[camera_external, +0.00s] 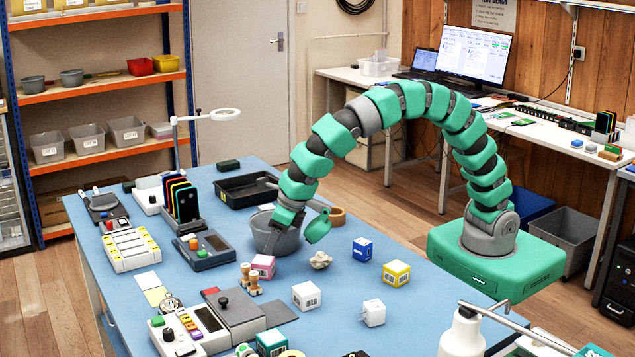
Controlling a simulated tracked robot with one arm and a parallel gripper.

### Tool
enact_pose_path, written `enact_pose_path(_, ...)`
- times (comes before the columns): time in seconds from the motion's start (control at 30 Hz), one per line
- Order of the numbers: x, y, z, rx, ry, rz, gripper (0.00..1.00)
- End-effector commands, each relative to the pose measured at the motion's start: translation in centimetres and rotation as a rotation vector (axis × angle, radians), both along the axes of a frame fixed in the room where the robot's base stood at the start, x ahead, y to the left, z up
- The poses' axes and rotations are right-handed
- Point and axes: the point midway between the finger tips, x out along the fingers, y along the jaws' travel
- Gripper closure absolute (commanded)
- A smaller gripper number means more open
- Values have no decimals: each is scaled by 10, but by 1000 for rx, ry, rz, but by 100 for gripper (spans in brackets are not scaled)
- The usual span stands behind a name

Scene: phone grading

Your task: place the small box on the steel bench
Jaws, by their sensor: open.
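Several small cube-shaped boxes with printed labels lie on the blue-topped bench (345,310): a pink box (263,266), a blue box (362,249), a yellow box (396,273), a white box (306,295) and a green box (271,343), partly cut off by other items. I cannot tell which one the task means. No bare steel top is clearly visible. My gripper (298,232) is open and points down at the rim of a round grey tub (268,240). No box shows between its jaws. The tub's inside is partly hidden by the gripper.
A black tray (240,189) lies behind the tub, with a brown ring (337,215) to its right. A pale lumpy piece (320,261) and a white plug adapter (373,312) lie among the boxes. Devices and a phone rack (183,205) crowd the left. The right middle has bare room.

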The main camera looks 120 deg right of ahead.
Motion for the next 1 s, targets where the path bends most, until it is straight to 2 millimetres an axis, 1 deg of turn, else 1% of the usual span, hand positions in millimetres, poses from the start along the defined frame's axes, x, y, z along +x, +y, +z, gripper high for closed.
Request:
enact_pose_path(0.03,2,-3,-11,0,2,-2,44)
enact_pose_path(0.1,5,-6,-19,0,2,-2,44)
enact_pose_path(0.37,10,-10,-34,0,1,-1,44)
enact_pose_path(0.63,23,-20,-66,0,-3,-2,44)
enact_pose_path(0.73,25,-22,-72,0,-3,-1,44)
enact_pose_path(0.93,25,-22,-72,0,-3,0,44)
enact_pose_path(0.97,25,-22,-72,0,-3,0,49)
enact_pose_path(1.0,25,-22,-72,1,-2,0,60)
